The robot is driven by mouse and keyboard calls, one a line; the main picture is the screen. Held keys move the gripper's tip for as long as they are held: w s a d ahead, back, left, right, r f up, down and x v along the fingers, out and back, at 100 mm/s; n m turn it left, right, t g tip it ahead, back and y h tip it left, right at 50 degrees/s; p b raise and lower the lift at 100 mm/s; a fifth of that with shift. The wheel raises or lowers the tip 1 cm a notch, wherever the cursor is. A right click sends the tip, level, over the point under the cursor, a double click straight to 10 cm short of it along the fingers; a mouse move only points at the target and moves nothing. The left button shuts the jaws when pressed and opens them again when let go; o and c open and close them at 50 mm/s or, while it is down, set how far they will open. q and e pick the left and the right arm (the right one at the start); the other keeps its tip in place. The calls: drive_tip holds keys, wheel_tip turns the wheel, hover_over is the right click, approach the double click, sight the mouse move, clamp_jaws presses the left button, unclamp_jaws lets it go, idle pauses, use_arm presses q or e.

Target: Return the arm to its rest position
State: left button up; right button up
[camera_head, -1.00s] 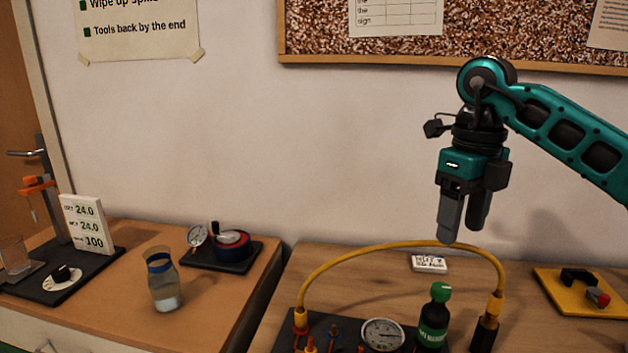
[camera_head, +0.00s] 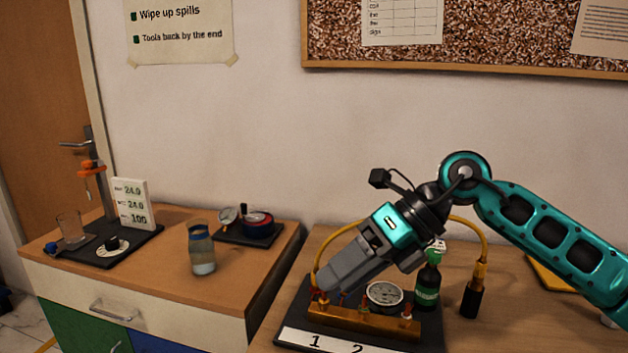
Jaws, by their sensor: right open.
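My right arm comes in from the right, teal and black. Its right gripper (camera_head: 332,280) is tilted down to the left, with its grey fingers in front of the yellow hose and over the left part of the gauge rig. The picture shows no object between the fingers. The gauge rig has a brass manifold (camera_head: 365,322), a round dial gauge (camera_head: 384,296) and a black base (camera_head: 430,338) with a label reading 1 and 2. The yellow hose (camera_head: 478,229) arcs behind the arm; part of it is hidden. My left gripper is not in view.
A green-capped dark bottle (camera_head: 427,287) stands right of the gauge, close below my forearm. A black fitting (camera_head: 473,295) stands beside it. A yellow tray (camera_head: 550,272) is partly behind my arm. On the left bench are a glass jar (camera_head: 201,248) and a display (camera_head: 132,204).

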drive_tip(key=s+a+r+m+t+y, duration=0.3)
drive_tip(key=a+r+m+t+y, duration=0.45)
drive_tip(key=y, duration=0.45)
drive_tip(key=w+d+f+m+t+h, duration=0.2)
drive_tip(key=d+f+m+t+h, duration=0.6)
drive_tip(key=m, duration=0.6)
drive_tip(key=w+d+f+m+t+h, duration=0.25)
drive_tip(key=d+f+m+h, duration=0.25)
drive_tip(key=d+m+h, duration=0.75)
drive_tip(key=s+f+m+g+h, duration=0.1)
drive_tip(key=s+f+m+g, duration=0.4)
drive_tip(key=f, duration=0.5)
drive_tip(key=s+d+f+m+g, duration=0.2)
drive_tip(key=s+f+g, duration=0.25)
drive_tip(key=s, duration=0.55)
drive_tip(key=s+d+f+m+g, duration=0.1)
drive_tip(key=s+f+g, duration=0.4)
drive_tip(key=s, duration=0.5)
drive_tip(key=w+a+f+t+y, duration=0.2)
drive_tip(key=w+f+t, duration=0.6)
drive_tip(key=f, duration=0.1)
drive_tip(key=shift+a+f, duration=0.4)
